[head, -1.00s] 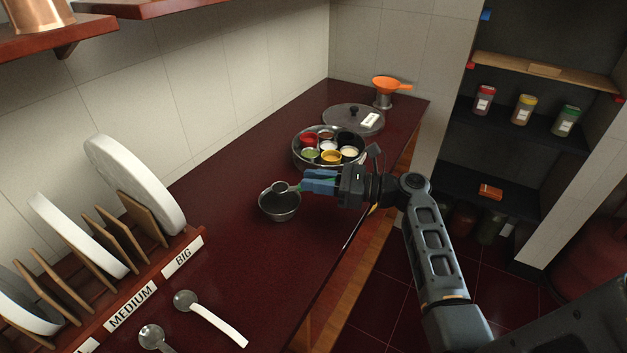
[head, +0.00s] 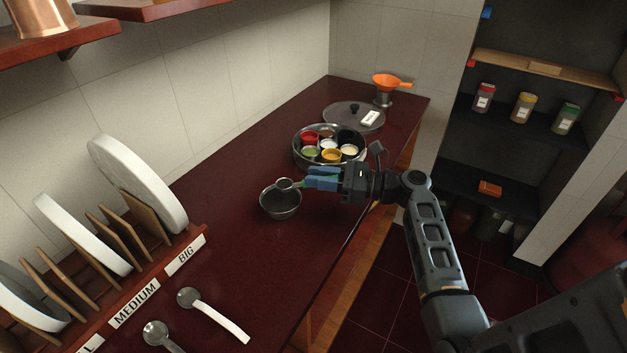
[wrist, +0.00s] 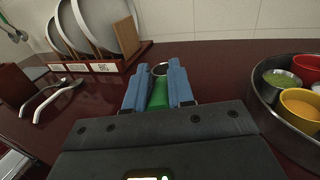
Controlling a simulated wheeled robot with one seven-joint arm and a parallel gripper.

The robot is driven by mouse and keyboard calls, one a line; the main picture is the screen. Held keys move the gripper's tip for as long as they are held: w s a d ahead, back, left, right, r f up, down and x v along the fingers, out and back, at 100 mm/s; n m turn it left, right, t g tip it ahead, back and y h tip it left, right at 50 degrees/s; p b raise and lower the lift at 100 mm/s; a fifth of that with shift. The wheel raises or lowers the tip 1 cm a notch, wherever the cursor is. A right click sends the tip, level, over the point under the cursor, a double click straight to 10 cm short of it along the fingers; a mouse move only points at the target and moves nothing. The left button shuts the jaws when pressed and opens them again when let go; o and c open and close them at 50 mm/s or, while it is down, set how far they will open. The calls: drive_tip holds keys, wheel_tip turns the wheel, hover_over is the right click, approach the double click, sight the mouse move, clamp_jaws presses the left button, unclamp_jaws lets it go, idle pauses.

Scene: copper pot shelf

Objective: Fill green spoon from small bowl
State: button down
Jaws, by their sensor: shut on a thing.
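My gripper (head: 312,183) is shut on the green spoon, whose green handle (wrist: 158,92) shows between the blue fingers in the wrist view. The spoon's metal head (head: 284,184) is over the far side of the small bowl (head: 281,206), near its rim. The small metal bowl stands on the counter and looks dark inside. I cannot tell what the spoon head holds or whether it touches the bowl. In the wrist view the spoon head (wrist: 160,68) shows just past the fingertips, and the bowl is hidden.
A round spice tin (head: 297,157) with several coloured cups stands behind my gripper, its lid (head: 340,116) further back. A white-handled spoon (head: 222,316) lies at the front. A plate rack (head: 190,240) stands on the left. The counter's middle is clear.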

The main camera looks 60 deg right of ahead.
idle(2.4)
drive_tip(key=shift+w+a, duration=0.2)
drive_tip(key=shift+a, duration=0.5)
